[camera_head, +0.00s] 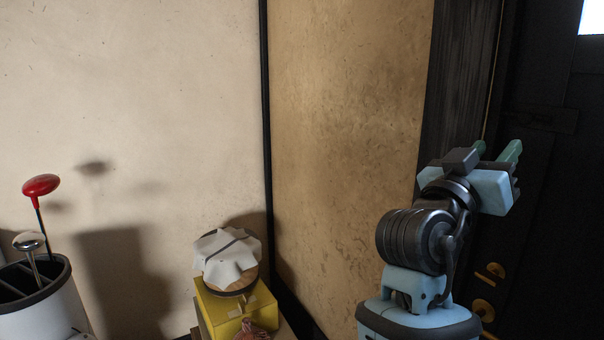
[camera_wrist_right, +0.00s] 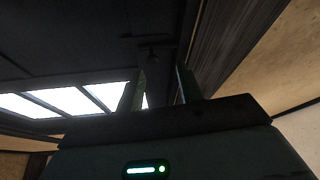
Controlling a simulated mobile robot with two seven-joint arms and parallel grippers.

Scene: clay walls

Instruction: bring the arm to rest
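My right arm rises from the lower right of the head view, bent, with its right gripper (camera_head: 497,150) held up in front of the dark door. In the right wrist view the two fingers of the gripper (camera_wrist_right: 158,90) stand apart with nothing between them. Behind them are the dark door or wall frame and a bright paned window. My left gripper is not in the head view.
A dark door (camera_head: 550,180) with brass fittings (camera_head: 484,307) is behind the right arm. At the lower left stand a white bin (camera_head: 45,310) with a red-topped stick (camera_head: 41,185) and a yellow box (camera_head: 222,308) bearing a cloth-topped jar (camera_head: 228,258). Clay walls (camera_head: 345,130) fill the back.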

